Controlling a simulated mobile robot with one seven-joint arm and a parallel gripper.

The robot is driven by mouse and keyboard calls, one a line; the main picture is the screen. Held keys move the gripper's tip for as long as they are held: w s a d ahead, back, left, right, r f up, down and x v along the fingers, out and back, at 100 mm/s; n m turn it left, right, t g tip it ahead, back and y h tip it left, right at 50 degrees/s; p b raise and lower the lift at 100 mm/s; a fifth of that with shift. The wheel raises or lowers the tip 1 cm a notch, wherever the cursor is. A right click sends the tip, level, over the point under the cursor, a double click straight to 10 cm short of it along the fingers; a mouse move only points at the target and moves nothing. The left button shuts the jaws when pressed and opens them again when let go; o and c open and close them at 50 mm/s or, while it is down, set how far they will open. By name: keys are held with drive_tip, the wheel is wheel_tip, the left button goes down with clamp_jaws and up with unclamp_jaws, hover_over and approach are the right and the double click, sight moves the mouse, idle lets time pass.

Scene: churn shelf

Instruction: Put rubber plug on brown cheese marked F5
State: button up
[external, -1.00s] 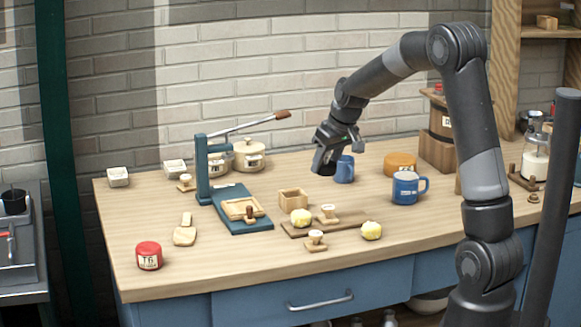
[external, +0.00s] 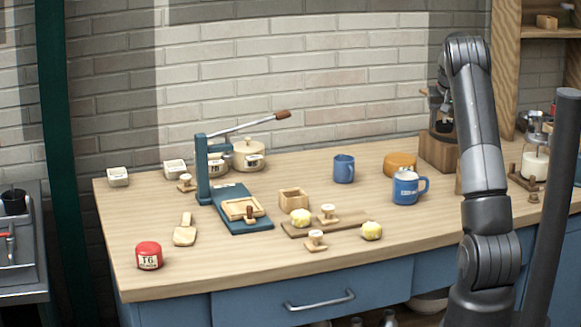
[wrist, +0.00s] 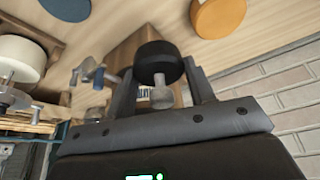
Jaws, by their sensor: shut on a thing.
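My gripper (wrist: 160,84) is shut on the rubber plug, a black round disc (wrist: 157,58) with a pale grey stem between the fingers in the wrist view. An orange-brown round cheese (external: 400,161) lies on the table left of the stand and behind a blue mug. It also shows at the top of the wrist view (wrist: 218,16), apart from the plug. I cannot read a mark on it.
The wooden stand (external: 438,153) is close to my arm's end. Blue mugs (external: 344,169) (external: 407,189) stand near the cheese. A red tin-like round marked T6 (external: 149,256) is at front left. A blue press (external: 205,170) stands left of centre. The table's front right is clear.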

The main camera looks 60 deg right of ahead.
hover_over(400, 160)
drive_tip(key=f, duration=0.4)
drive_tip(key=a+f, duration=0.1)
drive_tip(key=f, duration=0.2)
drive_tip(key=shift+s, duration=0.35)
drive_tip(key=shift+f, duration=1.9)
drive_tip(key=shift+f, duration=0.1)
drive_tip(key=o, duration=1)
drive_tip(key=v, duration=1.2)
drive_tip(key=shift+w, duration=0.1)
